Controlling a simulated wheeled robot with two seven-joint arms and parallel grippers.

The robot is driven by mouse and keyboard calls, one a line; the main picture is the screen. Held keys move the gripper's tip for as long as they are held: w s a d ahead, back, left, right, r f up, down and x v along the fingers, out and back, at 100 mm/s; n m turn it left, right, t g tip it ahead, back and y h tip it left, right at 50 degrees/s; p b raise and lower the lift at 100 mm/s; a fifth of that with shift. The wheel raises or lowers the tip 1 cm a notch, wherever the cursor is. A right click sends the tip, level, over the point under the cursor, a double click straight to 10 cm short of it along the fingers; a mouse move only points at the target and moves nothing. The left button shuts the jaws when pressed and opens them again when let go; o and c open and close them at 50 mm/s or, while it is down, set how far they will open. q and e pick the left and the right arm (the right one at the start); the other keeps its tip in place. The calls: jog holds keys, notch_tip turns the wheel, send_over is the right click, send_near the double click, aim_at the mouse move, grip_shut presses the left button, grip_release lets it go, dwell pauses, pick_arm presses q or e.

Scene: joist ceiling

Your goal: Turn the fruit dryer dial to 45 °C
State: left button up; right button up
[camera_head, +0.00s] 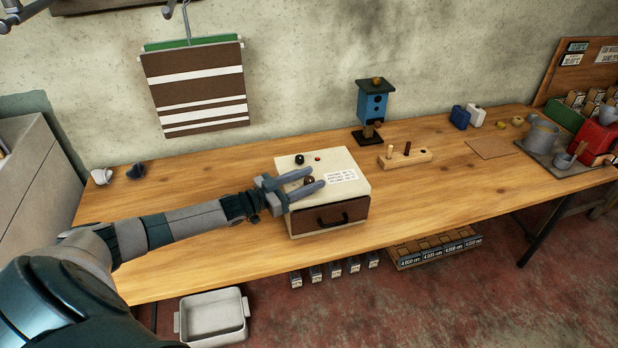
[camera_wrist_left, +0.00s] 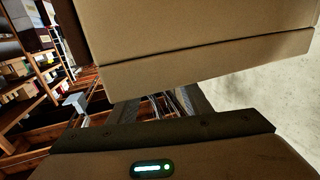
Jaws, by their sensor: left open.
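The fruit dryer (camera_head: 356,204) is a cream box with a brown drawer front and dark handle, standing on the wooden bench in the head view. On its top are a small dark reddish-brown knob (camera_head: 308,181), a black knob (camera_head: 299,159), a red button (camera_head: 318,158) and a white label (camera_head: 341,175). The label's print is too small to read. My left gripper (camera_head: 318,178) is open over the dryer top, its two fingers on either side of the reddish-brown knob. I cannot tell whether they touch it. My right gripper is out of view.
A striped cloth (camera_head: 196,88) hangs on the wall. A grey bin (camera_head: 212,316) sits below the bench.

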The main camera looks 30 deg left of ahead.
pick_arm(q)
jog(key=shift+w, duration=0.1)
jog(key=c, duration=1)
jog(key=shift+c, duration=0.2)
